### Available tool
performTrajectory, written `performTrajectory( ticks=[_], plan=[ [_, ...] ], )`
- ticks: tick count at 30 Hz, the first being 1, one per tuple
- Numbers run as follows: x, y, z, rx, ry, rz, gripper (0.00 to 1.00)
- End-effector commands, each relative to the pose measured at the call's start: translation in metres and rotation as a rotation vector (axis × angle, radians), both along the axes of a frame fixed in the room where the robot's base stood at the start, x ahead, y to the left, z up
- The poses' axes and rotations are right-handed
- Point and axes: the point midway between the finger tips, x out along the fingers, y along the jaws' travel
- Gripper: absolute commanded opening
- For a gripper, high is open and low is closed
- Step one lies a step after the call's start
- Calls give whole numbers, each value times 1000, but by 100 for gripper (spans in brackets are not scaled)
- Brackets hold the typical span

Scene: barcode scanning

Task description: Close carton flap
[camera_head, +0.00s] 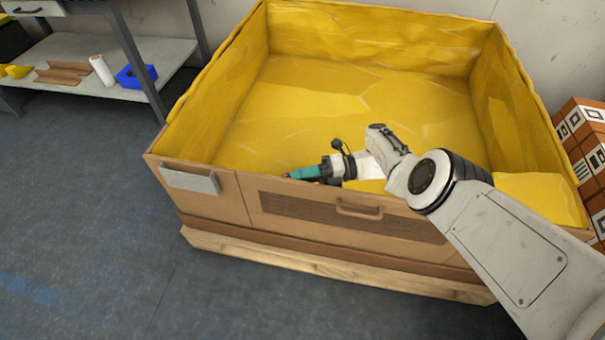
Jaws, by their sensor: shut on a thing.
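A large brown carton (213,196) with a wrinkled yellow lining stands open at the top. Its front panel has a handle slot (360,210) and a darker brown strip. My gripper (290,175) lies low along the carton's front edge, pointing left, with a teal part near its tip. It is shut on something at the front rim. The held thing is too small and partly hidden to make out. I cannot tell which part of the carton, if any, is a separate flap.
The carton rests on a wooden pallet (330,270) on a blue-grey floor. A stack of patterned brown boxes (585,150) stands close at the right. A shelf unit (125,92) with a blue bin (137,76) and a white roll is at upper left. The left floor is clear.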

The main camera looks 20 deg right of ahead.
Motion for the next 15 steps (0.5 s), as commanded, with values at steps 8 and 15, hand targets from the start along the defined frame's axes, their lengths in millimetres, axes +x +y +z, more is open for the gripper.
performTrajectory(
  ticks=[8, 15],
  plan=[
    [-4, 1, -7, -7, 11, 4, 0],
    [-3, 1, -5, -6, 8, 2, 36]
  ],
)
